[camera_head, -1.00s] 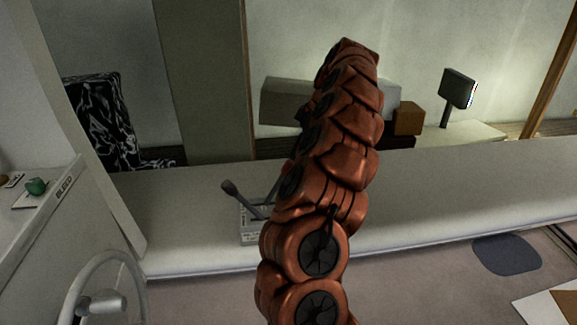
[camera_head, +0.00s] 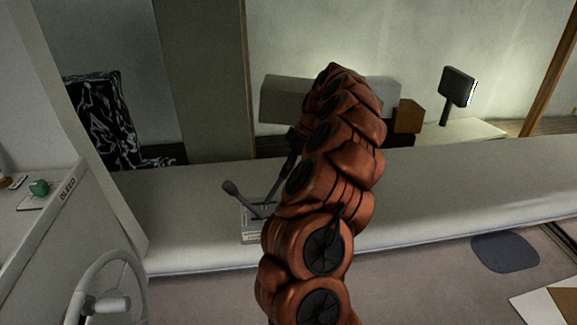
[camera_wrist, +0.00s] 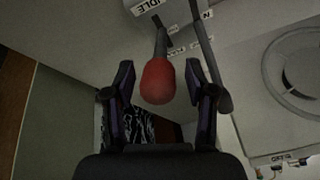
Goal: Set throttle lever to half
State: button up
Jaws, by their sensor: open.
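In the wrist view a lever with a red knob (camera_wrist: 158,84) stands between the spread fingers of my gripper (camera_wrist: 159,72), with gaps visible on both sides. Its stem runs up to a pale control box marked IDLE (camera_wrist: 150,6). A second, grey lever (camera_wrist: 209,62) stands just right of the right finger, beside labels marked N. In the head view the control box (camera_head: 252,238) sits on the long ledge, and the grey lever (camera_head: 231,188) leans left. My arm hides the red knob there.
A steering wheel (camera_head: 108,290) stands at the front left, near a panel marked BLEED (camera_head: 68,189) with a green knob (camera_head: 39,187). A pale ledge (camera_head: 460,190) stretches right, clear on top. A small screen (camera_head: 458,86) and boxes (camera_head: 407,117) stand behind it.

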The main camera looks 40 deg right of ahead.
grip_shut()
dwell(0.3)
dwell(0.3)
